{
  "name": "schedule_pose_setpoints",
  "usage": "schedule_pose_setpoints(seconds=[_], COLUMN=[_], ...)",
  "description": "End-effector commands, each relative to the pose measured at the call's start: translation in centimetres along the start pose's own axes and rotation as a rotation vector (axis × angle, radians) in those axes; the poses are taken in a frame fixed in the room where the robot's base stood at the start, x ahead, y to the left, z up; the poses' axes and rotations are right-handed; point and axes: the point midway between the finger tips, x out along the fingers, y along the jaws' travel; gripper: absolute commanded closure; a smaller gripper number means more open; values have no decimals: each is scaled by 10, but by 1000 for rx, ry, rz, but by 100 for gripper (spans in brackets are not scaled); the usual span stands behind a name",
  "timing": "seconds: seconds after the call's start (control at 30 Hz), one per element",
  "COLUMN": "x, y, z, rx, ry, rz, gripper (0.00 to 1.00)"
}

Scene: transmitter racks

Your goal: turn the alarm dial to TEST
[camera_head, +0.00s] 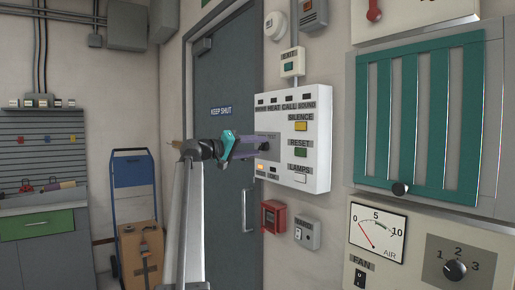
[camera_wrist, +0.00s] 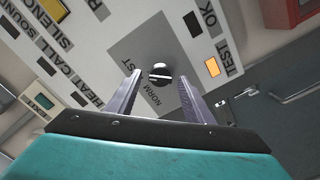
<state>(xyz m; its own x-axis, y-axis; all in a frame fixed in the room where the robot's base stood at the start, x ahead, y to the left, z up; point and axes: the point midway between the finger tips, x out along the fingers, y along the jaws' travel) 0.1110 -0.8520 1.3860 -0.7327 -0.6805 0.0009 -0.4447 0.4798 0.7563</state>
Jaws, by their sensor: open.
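The alarm dial (camera_wrist: 160,73) is a dark round knob with a pale mark on it, set on a grey plate (camera_wrist: 128,48) of the white alarm panel (camera_head: 318,150). A NORM label (camera_wrist: 157,101) is printed on the plate beside it; where the mark points is hard to tell. My gripper (camera_wrist: 160,80) is open, with one finger on each side of the dial. Whether the fingers touch it cannot be told. In the head view my gripper (camera_head: 264,143) is at the panel's left part and hides the dial.
A lit orange lamp (camera_wrist: 212,67) sits by a TEST label (camera_wrist: 233,60); a dark lamp (camera_wrist: 192,23) sits by OK. SILENCE (camera_head: 301,126), RESET (camera_head: 300,152) and LAMPS (camera_head: 299,178) buttons are right of my gripper. A red box (camera_head: 273,216) is below the panel.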

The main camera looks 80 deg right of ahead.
Motion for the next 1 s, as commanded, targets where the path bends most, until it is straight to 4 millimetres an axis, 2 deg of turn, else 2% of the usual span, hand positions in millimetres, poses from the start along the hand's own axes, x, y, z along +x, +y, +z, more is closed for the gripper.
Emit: schedule_pose_setpoints(seconds=[0.7, 1.0], x=[-108, -126], y=[0, 1], z=[0, 0], rx=[1, 1], ry=[4, 2], rz=[-1, 1], gripper=[53, 53])
